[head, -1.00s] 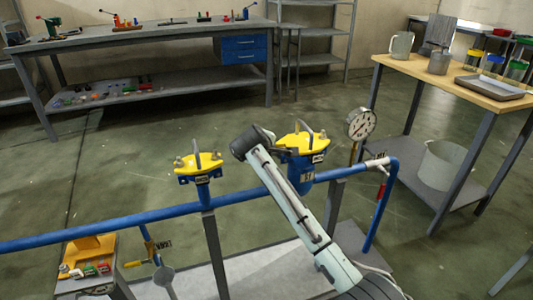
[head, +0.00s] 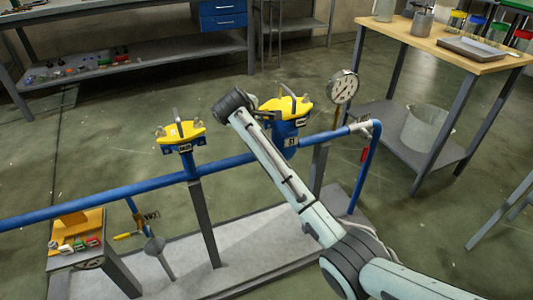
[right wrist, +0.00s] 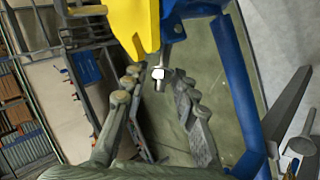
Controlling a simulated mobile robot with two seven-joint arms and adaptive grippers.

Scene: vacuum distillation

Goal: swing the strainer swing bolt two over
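The strainer (head: 285,131) is a blue body on the blue pipe with a yellow cover (head: 290,106). Upright bolts and a grey handle show on top of it. In the right wrist view the yellow cover (right wrist: 140,22) hangs at the top, and a swing bolt with a bright nut (right wrist: 158,75) sticks out below it. My right gripper (right wrist: 159,80) is open, with one finger on each side of that bolt and gaps visible. In the head view my right wrist hides the cover's left side and most of the gripper. Which numbered bolt this is cannot be read. My left gripper is out of view.
A second yellow-capped fitting (head: 181,135) stands left on the same blue pipe (head: 95,207). A pressure gauge (head: 343,87) rises right of the strainer. A wooden-topped table (head: 440,48) stands at the back right. Open floor lies behind the pipe.

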